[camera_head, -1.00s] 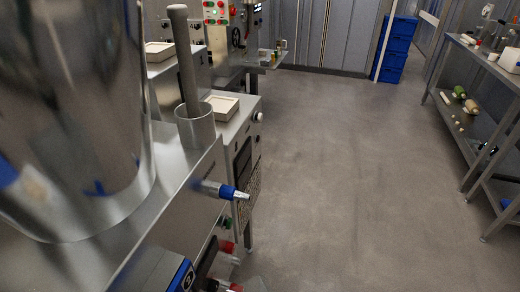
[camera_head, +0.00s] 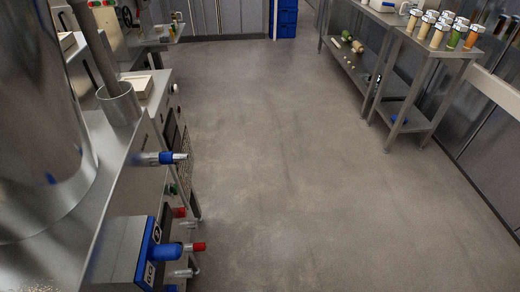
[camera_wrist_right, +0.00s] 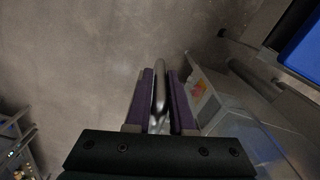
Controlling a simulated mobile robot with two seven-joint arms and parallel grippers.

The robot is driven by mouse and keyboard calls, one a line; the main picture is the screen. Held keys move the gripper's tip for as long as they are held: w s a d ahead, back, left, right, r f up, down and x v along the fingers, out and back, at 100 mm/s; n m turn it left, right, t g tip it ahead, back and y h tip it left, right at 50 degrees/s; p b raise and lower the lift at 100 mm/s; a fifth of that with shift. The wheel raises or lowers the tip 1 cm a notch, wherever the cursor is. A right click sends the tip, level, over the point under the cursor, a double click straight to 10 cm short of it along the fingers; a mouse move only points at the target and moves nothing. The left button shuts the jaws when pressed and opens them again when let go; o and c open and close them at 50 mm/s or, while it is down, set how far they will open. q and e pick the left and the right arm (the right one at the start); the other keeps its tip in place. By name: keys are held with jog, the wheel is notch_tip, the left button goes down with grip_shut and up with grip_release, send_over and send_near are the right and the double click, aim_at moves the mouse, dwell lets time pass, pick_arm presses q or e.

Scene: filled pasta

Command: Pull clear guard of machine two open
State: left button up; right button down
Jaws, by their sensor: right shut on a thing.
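In the right wrist view, my right gripper (camera_wrist_right: 159,76) has its purple fingers closed around a curved grey metal handle bar (camera_wrist_right: 161,65). The clear guard (camera_wrist_right: 228,108) is a see-through panel just right of the fingers, with a small orange and red sticker (camera_wrist_right: 198,90) behind or on it. How far the guard is open cannot be told. In the head view, steel machines stand along the left, the nearest with a large shiny steel cylinder (camera_head: 40,120). Neither gripper shows in the head view, and my left gripper is in neither view.
A blue panel (camera_wrist_right: 300,45) is at the upper right of the wrist view. In the head view, blue and red knobs (camera_head: 165,250) stick out from the left machine row. A steel shelf table (camera_head: 430,55) with several jars stands at right. The floor (camera_head: 290,170) between is clear.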

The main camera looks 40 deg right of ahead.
jog(key=shift+a, duration=0.25)
jog(key=c, duration=0.8)
grip_release()
notch_tip(320, 180, up, 9)
jog(key=p, duration=0.3)
jog(key=shift+f, duration=0.2)
jog(key=shift+r, duration=0.65)
